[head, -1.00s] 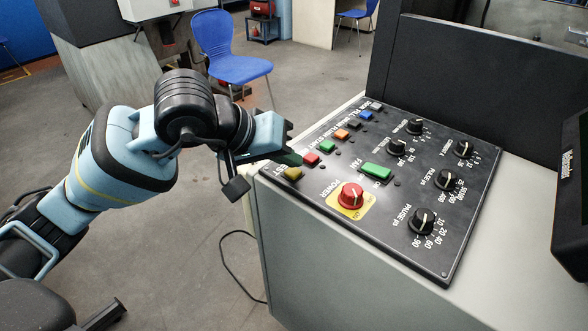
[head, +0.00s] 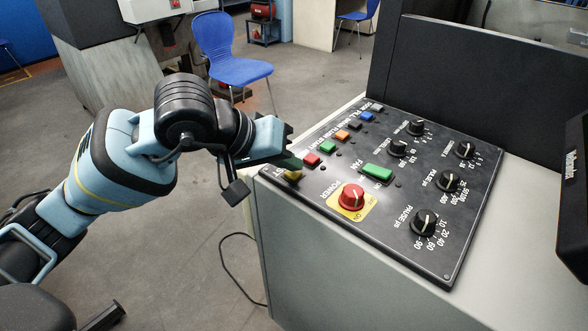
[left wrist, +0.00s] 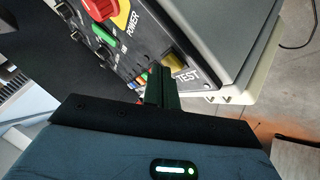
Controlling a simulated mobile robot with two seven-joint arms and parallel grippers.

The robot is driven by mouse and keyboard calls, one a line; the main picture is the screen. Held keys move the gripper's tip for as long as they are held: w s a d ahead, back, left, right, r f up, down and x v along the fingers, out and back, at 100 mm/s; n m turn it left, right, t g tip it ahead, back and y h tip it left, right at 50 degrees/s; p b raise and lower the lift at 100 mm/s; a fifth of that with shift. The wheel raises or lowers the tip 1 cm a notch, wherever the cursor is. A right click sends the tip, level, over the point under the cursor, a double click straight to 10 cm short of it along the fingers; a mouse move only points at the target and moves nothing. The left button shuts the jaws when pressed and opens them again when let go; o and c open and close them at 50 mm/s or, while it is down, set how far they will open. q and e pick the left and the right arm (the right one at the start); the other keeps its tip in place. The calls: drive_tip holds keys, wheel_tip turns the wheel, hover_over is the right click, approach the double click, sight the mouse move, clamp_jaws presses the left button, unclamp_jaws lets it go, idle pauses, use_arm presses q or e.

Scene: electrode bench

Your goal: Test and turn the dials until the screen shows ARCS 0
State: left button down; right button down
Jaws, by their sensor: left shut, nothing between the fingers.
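A black control panel (head: 321,195) lies on the bench with several black dials, among them the PAUSE dial (head: 424,223), the PULSE dial (head: 448,181) and a far dial (head: 417,128). The red POWER knob (head: 351,197) sits on a yellow plate. The yellow TEST button (head: 293,174) is at the panel's near left corner; it also shows in the left wrist view (left wrist: 174,60). My left gripper (head: 296,160) is shut and empty, its tips just above or beside the TEST button; contact cannot be told. My right gripper is not in view. The screen's display is not visible.
A dark monitor edge (head: 572,195) stands at the far right, its face turned away. A dark upright panel (head: 450,85) rises behind the controls. A blue chair (head: 230,55) stands on the floor beyond. The space above the dials is clear.

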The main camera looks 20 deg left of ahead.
sight(288, 175)
use_arm(q)
drive_tip(key=shift+f, duration=0.15)
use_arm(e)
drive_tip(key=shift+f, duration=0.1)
use_arm(q)
drive_tip(key=shift+r+p, duration=0.45)
drive_tip(key=shift+r, duration=0.5)
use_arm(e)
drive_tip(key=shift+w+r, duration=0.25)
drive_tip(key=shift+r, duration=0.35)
